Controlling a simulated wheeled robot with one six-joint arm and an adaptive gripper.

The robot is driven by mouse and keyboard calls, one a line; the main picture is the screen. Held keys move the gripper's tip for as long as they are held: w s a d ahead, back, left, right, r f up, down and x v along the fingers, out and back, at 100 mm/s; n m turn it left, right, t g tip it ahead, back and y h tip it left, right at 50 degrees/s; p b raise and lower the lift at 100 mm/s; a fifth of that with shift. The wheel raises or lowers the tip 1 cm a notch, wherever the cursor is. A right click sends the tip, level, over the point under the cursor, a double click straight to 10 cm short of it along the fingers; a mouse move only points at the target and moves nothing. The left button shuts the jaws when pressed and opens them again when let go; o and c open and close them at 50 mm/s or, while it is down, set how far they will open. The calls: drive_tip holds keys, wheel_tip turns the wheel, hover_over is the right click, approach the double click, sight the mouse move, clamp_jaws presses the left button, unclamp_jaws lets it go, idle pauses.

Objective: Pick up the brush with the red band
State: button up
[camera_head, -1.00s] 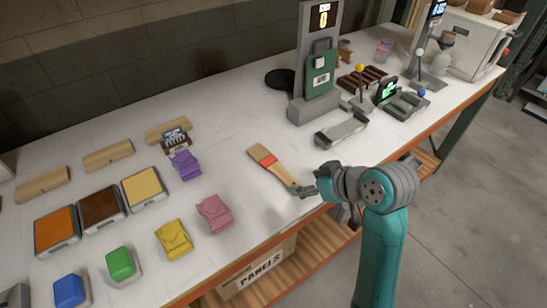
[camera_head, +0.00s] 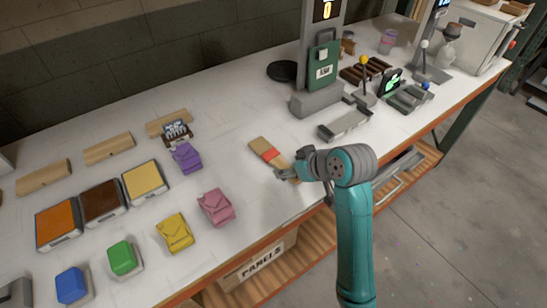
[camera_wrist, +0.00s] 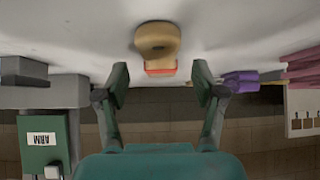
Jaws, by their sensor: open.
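The brush with the red band (camera_head: 265,153) lies on the white table, its pale wooden head pointing away to the upper left. My arm hides part of its handle. In the wrist view the brush (camera_wrist: 158,40) shows end-on, with the tan handle end nearest and the red band just beyond it. My gripper (camera_head: 282,175) is low over the table at the brush's handle. In the wrist view my gripper (camera_wrist: 160,80) is open, with one finger on each side of the brush's line and a gap to both. Whether the fingers reach past the handle, I cannot tell.
Pink (camera_head: 216,207), purple (camera_head: 187,158) and yellow (camera_head: 175,232) pouches lie to the left. A green-fronted machine (camera_head: 322,70) stands behind, with a grey tray (camera_head: 345,123) in front of it. The table around the brush head is clear.

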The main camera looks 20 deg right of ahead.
drive_tip(key=shift+x, duration=0.9)
drive_tip(key=c, duration=1.2)
drive_tip(key=shift+r, duration=0.2)
drive_tip(key=shift+c, duration=0.2)
